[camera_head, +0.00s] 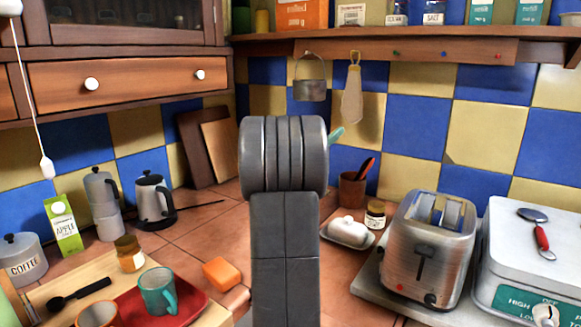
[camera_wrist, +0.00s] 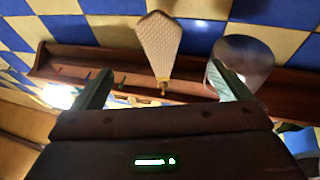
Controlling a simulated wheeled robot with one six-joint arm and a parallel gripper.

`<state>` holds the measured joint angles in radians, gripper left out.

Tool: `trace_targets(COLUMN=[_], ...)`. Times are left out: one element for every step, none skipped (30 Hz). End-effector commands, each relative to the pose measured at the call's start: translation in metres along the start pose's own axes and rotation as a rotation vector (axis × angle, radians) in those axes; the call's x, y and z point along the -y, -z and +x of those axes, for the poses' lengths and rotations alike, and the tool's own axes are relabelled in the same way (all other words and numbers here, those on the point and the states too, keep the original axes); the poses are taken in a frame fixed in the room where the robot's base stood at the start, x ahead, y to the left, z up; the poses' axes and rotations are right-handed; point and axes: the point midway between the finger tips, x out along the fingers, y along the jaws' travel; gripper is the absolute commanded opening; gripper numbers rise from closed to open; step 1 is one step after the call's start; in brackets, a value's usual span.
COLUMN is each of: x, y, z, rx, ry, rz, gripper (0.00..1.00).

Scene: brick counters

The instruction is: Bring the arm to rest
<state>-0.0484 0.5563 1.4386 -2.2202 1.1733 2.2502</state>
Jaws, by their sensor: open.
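My gripper (camera_wrist: 160,68) is open in the wrist view, its two greenish fingers wide apart with nothing held between them. Beyond the fingers, the wall and the hanging rail appear upside down. In the head view my grey arm stands upright in the middle of the picture and hides most of the gripper. A small teal tip shows just right of the arm there; I cannot tell whether it is a finger.
A red tray (camera_head: 190,306) with cups is at left.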

Motion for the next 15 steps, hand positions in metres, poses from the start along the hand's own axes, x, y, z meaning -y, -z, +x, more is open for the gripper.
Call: trace_targets(x=[0.001, 0.0, -0.001, -0.001, -0.002, -0.001, -0.001, -0.001, -0.001, -0.001, -0.001, -0.001, -0.001, -0.001, -0.001], y=[-0.001, -0.001, 0.001, 0.002, 0.002, 0.002, 0.002, 0.002, 0.002, 0.002, 0.002, 0.002, 0.002, 0.002, 0.002], z=[-0.012, -0.018, -0.009, 0.0, 0.007, 0.015, 0.021, 0.027, 0.035, 0.042, 0.048, 0.056, 0.062, 0.068, 0.076], rx=[0.0, 0.001, 0.0, 0.0, -0.001, -0.001, -0.001, -0.001, -0.001, -0.001, -0.001, 0.0, -0.001, 0.0, 0.0], ry=[0.003, 0.003, -0.003, -0.005, -0.005, -0.004, -0.004, -0.004, -0.003, -0.004, -0.004, -0.003, -0.004, -0.004, -0.003], rz=[0.001, 0.001, 0.001, 0.001, 0.0, 0.0, -0.001, 0.0, 0.0, 0.0, 0.0, 0.001, 0.001, 0.0, 0.0], gripper=[0.97, 0.97, 0.97, 0.97, 0.97, 0.97, 0.97, 0.97, 0.97, 0.97, 0.97, 0.97, 0.97, 0.97, 0.97])
